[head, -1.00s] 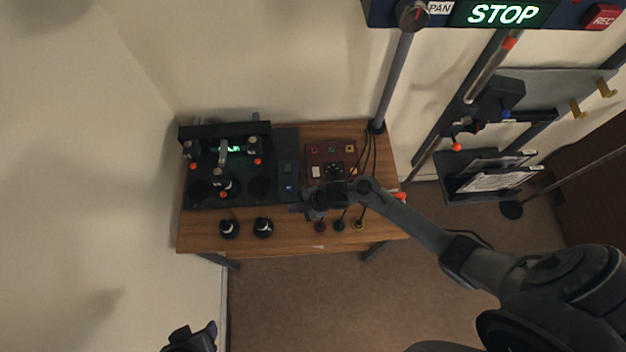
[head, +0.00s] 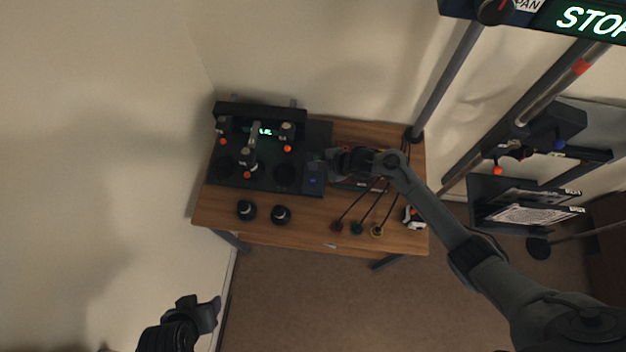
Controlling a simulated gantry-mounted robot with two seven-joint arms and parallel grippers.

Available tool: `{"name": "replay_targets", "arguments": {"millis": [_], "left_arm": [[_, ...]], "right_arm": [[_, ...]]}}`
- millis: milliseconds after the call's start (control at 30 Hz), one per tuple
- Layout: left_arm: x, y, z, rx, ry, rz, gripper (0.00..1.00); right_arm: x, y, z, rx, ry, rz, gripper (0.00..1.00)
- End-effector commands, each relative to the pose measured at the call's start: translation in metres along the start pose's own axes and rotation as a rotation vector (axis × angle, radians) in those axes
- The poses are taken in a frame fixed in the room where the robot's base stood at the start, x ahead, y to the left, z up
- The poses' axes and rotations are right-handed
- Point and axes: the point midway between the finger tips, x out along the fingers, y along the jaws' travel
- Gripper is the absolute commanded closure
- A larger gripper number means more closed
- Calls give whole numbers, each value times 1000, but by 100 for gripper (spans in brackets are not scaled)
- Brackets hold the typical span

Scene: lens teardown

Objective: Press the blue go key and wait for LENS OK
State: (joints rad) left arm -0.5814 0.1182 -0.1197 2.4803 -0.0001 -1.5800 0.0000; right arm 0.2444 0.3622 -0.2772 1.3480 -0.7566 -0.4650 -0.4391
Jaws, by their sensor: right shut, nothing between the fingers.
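The blue go key (head: 313,181) shows as a small blue patch on the dark key strip (head: 316,188) right of the black lens station. A small green-lit display (head: 265,131) stands at the back of the station; its text is too small to read surely. My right gripper (head: 322,166) is shut and empty, over the strip just behind the blue key. I cannot tell whether it touches the strip. It hides the strip's middle. My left gripper (head: 207,312) hangs low, off the table's front left; its jaw gap is unclear.
Several black lens clamps with orange knobs stand on the station (head: 268,180). Two black lens pieces (head: 246,209) (head: 281,214) lie in front. A dark red panel (head: 350,184) is partly under my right arm, with cables to three coloured plugs (head: 357,228). A pole (head: 447,85) rises at the back right.

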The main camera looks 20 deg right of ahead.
Motion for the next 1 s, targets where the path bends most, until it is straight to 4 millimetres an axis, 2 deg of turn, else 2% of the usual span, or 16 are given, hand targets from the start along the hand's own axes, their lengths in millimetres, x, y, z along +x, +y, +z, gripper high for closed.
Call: {"name": "replay_targets", "arguments": {"millis": [267,700,1000], "left_arm": [[14,2,4,-5,2,4,43],[62,1,19,4,1,-3,43],[76,1,24,8,-1,-6,43]], "right_arm": [[11,-8,8,0,0,-1,100],[47,-34,34,1,0,1,100],[60,-44,44,0,0,-1,100]]}}
